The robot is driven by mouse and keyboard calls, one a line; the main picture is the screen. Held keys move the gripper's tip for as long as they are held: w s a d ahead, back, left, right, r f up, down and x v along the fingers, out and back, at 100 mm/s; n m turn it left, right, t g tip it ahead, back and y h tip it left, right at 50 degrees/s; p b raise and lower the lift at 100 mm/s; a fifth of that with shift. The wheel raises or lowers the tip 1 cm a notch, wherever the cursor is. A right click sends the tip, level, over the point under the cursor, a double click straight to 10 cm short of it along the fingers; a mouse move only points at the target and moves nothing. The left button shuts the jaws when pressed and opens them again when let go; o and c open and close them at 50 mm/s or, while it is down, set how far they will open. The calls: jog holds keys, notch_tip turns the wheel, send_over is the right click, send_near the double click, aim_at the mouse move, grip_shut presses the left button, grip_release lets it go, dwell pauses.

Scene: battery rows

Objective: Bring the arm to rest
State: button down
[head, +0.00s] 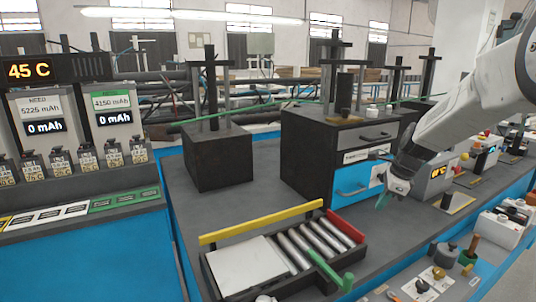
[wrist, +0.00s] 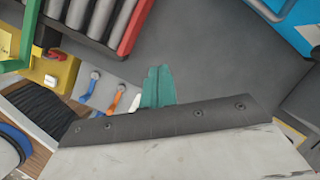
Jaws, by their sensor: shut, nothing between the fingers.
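My gripper (head: 382,201) hangs at the end of my pale arm on the right side of the head view, above the grey bench top (head: 262,194). Its green fingers are together and empty. In the wrist view the shut green fingers (wrist: 157,87) point over bare grey bench. The gripper is in front of the blue drawer (head: 352,190) of the dark cabinet, and I cannot tell the gap between them.
A roller tray (head: 225,291) with a yellow bar (head: 262,222) and a green handle stands at the front. A black block (head: 217,160) stands behind it. Battery rows (head: 87,155) sit at left. Small devices (head: 484,158) crowd the right.

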jog(key=s+a+r+n+h, duration=0.1)
jog(key=s+a+r+n, duration=0.1)
jog(key=s+n, duration=0.5)
jog(key=s+a+r+n, duration=0.3)
jog(key=s+n, duration=0.4)
jog(key=s, duration=1.2)
jog(key=s+a+r+n+g+h, duration=0.1)
jog(key=s+a+r+n, duration=0.2)
jog(key=s+n, duration=0.5)
jog(key=shift+s+a+r+h, duration=0.15)
jog(key=shift+s+r+h, duration=0.2)
jog(key=shift+s, duration=2.6)
